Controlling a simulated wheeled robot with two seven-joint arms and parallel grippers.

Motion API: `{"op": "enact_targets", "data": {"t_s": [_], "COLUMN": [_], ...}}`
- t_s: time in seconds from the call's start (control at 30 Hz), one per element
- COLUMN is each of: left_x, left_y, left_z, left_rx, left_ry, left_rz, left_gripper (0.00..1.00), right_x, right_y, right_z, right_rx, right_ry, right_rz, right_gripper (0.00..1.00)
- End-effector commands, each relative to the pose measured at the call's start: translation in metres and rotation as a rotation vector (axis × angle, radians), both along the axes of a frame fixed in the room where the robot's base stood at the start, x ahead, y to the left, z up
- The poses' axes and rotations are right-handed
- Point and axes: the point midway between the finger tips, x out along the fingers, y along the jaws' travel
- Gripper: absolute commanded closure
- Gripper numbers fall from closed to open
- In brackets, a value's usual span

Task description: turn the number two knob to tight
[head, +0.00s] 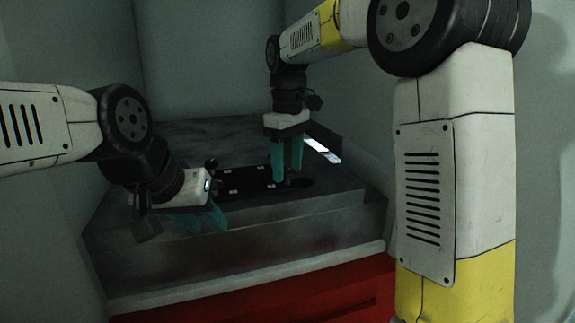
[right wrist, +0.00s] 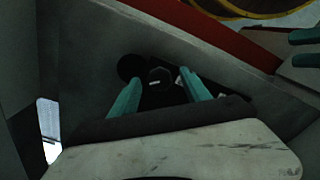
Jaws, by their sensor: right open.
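A black panel (head: 240,181) with several small white labels lies on the dark metal counter. My right gripper (head: 287,182) points down over the panel's right end, its teal fingers apart. In the right wrist view a dark faceted knob (right wrist: 160,77) shows between the open fingertips (right wrist: 162,97); I cannot tell if they touch it. A round black shape (right wrist: 130,67) lies beside it. The label numbers are too small to read, so I cannot tell which knob is number two. My left gripper (head: 203,225) is at the counter's front left, fingers apart and empty.
The metal counter (head: 300,222) has a front step and a red front (head: 270,300) below. A bright slot (head: 322,150) shows at the right, near the wall. Walls close in at the back and sides. The counter's front ledge is clear.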

Motion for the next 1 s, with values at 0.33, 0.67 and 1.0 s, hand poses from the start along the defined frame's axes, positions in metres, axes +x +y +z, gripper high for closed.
{"op": "enact_targets", "data": {"t_s": [0.33,0.67,1.0], "left_x": [0.0000,0.0000,0.0000], "left_y": [0.0000,0.0000,0.0000], "left_z": [0.0000,0.0000,0.0000], "left_rx": [0.000,0.000,0.000], "left_ry": [0.000,0.000,0.000], "left_rz": [0.000,0.000,0.000], "left_gripper": [0.64,0.64,0.64], "right_x": [0.0000,0.0001,0.0002], "right_y": [0.0000,-0.0002,-0.0006], "right_z": [0.0003,0.0006,0.0008], "right_rx": [0.000,0.000,-0.001], "right_ry": [0.000,0.000,-0.001], "right_rz": [0.000,-0.017,-0.193], "right_gripper": [0.86,1.00,1.00]}}
